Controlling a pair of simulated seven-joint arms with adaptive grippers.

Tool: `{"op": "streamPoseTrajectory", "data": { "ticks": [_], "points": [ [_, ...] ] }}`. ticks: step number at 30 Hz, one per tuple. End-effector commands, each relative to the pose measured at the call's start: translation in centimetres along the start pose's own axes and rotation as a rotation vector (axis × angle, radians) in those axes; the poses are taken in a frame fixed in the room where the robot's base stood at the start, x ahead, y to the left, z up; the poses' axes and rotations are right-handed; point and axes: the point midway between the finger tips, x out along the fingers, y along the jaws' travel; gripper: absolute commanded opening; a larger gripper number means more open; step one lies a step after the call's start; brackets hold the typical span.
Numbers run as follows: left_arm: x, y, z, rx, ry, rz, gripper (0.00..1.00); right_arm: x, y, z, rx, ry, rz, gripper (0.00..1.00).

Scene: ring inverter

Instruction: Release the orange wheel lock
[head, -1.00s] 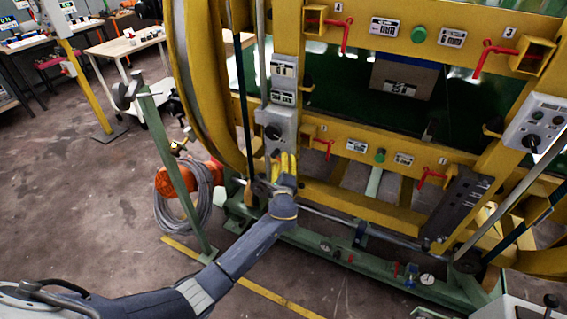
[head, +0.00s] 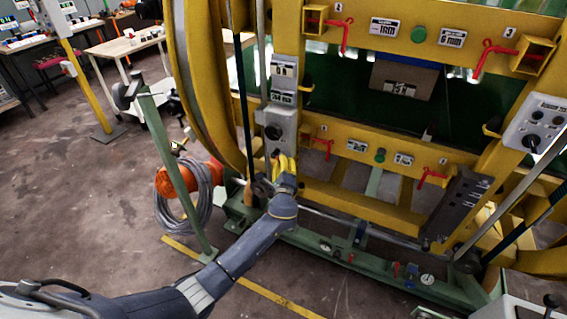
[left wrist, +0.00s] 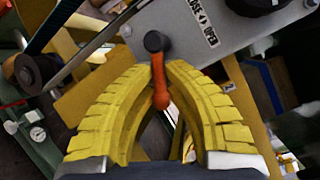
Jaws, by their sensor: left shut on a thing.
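The orange wheel lock lever (left wrist: 161,92) shows in the left wrist view. It hangs from a dark round pivot on a grey plate (left wrist: 190,38) marked with an OPEN label and arrows. My left gripper (left wrist: 158,68) has yellow ribbed fingers, one on each side of the lever, with the tips closed on it near the pivot. In the head view my left gripper (head: 284,163) is just below the grey control box (head: 279,130) on the yellow post, and the lever is hidden there. My right gripper is not in view.
The yellow ring frame (head: 205,90) stands close to the left of my gripper. A green post (head: 172,165) with a coiled grey hose (head: 190,195) stands left of my arm. A green base rail (head: 330,250) runs below.

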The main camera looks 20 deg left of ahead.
Motion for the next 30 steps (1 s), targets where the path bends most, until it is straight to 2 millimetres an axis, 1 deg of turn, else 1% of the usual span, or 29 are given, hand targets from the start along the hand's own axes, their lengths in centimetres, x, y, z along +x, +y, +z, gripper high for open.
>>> {"op": "streamPoseTrajectory", "data": {
  "ticks": [9,16,17,22,30],
  "points": [
    [-0.06,-0.48,0.04,-0.095,0.020,0.039,0.00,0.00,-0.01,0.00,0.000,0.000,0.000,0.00],
    [-0.02,-0.49,0.06,-0.094,0.020,0.039,0.00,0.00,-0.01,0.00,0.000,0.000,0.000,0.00],
    [-0.02,-0.49,0.06,-0.094,0.020,0.038,0.15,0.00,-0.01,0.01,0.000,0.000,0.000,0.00],
    [-0.03,-0.48,0.06,-0.093,0.020,0.038,0.35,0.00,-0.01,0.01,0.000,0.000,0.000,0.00],
    [-0.12,-0.45,0.05,-0.093,0.020,0.039,0.35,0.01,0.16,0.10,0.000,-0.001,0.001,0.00]
  ]
}}
